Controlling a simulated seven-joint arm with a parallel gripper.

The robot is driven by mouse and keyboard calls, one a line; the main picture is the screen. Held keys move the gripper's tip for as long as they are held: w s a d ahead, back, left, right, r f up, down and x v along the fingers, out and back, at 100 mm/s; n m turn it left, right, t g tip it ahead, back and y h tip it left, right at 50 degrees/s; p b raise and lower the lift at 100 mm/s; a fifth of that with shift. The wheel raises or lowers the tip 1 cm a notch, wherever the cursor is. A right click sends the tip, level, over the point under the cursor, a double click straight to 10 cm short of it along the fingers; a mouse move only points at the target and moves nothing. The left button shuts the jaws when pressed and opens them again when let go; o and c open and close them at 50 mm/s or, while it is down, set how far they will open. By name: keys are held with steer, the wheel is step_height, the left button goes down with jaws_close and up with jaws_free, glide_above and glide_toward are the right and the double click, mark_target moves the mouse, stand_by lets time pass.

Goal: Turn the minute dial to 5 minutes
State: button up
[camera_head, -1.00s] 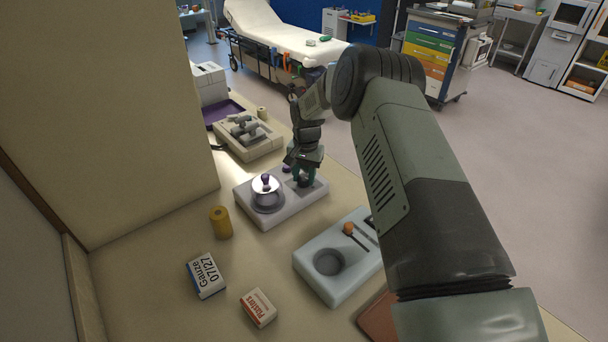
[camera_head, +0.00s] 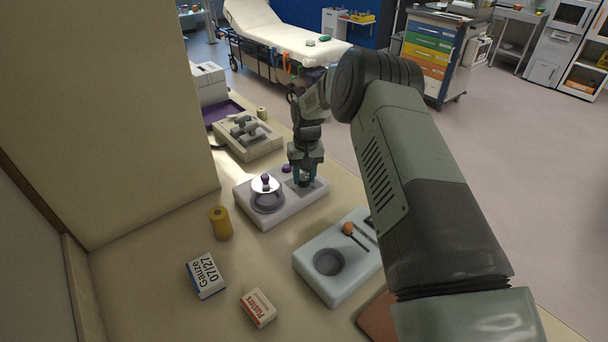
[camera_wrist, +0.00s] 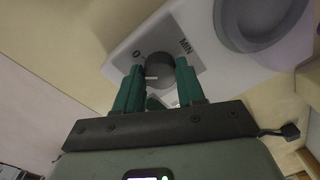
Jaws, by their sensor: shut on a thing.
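The minute dial (camera_wrist: 160,66) is a dark grey round knob on a pale device (camera_head: 284,213). In the wrist view a light pointer line shows on the knob, and the marks "0" and "MIN" are beside it. My gripper (camera_wrist: 158,88) has its two green fingers on either side of the knob, shut on it. In the head view my gripper (camera_head: 305,180) points down at the right part of the device and largely hides the dial. The dial's other marks are hidden, so I cannot tell its setting.
On the same device are a round dish with a clear lid and purple knob (camera_head: 265,181) and a small purple knob (camera_head: 286,168). A pale blue tray (camera_head: 318,283) is in front. A yellow cylinder (camera_head: 220,223), gauze box (camera_head: 206,275) and plasters box (camera_head: 258,308) stand left.

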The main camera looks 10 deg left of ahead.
mark_target(303, 176)
steer(key=n, duration=0.4)
steer(key=shift+n, duration=0.4)
steer(key=n, duration=0.5)
steer(key=shift+w, duration=0.1)
steer(key=n, duration=0.5)
steer(key=shift+n+h, duration=0.3)
steer(key=shift+n, duration=2.4)
steer(key=o, duration=1)
steer(key=shift+o, duration=0.2)
step_height(303, 176, up, 11)
steer(key=shift+w+a, duration=0.15)
steer(key=shift+w, duration=0.1)
